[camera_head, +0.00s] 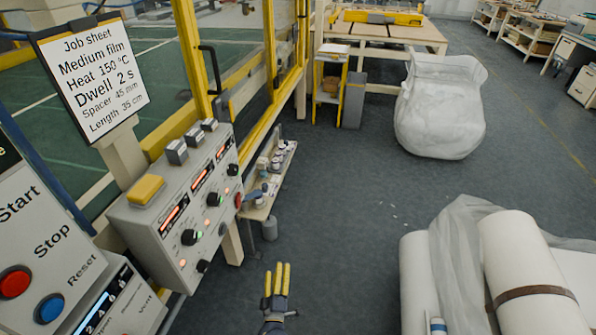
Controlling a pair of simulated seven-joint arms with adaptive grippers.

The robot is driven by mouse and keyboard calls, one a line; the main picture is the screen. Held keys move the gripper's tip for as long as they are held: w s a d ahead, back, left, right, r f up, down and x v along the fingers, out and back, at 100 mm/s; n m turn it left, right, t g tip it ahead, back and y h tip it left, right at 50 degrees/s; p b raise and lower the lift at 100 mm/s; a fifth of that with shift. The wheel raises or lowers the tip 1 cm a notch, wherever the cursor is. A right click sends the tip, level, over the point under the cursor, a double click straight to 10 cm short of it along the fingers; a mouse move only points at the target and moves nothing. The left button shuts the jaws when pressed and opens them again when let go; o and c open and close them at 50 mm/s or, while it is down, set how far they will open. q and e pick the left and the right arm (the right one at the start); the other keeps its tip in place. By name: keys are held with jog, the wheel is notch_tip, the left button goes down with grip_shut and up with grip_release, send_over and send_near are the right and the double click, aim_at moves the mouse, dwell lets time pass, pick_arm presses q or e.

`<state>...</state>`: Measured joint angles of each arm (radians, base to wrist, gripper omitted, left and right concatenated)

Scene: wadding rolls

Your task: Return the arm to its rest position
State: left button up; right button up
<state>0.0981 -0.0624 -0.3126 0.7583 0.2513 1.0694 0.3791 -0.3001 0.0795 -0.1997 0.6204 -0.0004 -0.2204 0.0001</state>
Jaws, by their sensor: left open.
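My left gripper (277,275) shows at the bottom middle, with its yellow fingers pointing up the picture. It is open, and I see nothing between its fingers. It appears over the grey floor, to the right of the control box (172,222) and apart from it. Most of my left arm is below the picture edge. My right gripper is not in view.
A Start/Stop/Reset panel (40,215) stands at the left, below a job sheet (92,75). A small shelf (262,205) with jars is behind the gripper. White wadding rolls (525,265) lie at the lower right. Open floor (345,215) lies between.

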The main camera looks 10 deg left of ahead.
pick_arm(q)
jog(key=d+f+m+g+h, duration=0.2)
jog(key=d+f+m+h, duration=0.1)
jog(key=f+m, duration=0.2)
jog(key=s+a+f+m+g+h, duration=0.15)
jog(key=s+f+m+g, duration=0.7)
jog(key=s+f, duration=0.95)
jog(key=s+a+f+m+g, duration=0.1)
jog(key=s+a+f+g, duration=0.1)
jog(key=s, duration=0.9)
jog(key=s+a+f+m+g+y, duration=0.1)
jog(key=s+a+f+g, duration=0.2)
jog(key=s, duration=0.9)
jog(key=s+a+f+m+g+y, duration=0.1)
jog(key=s+a+f+m+g, duration=0.1)
jog(key=s+a+f, duration=0.4)
jog(key=s+a, duration=0.2)
jog(key=s, duration=0.3)
jog(key=shift+s, duration=0.3)
jog(key=shift+y, duration=0.25)
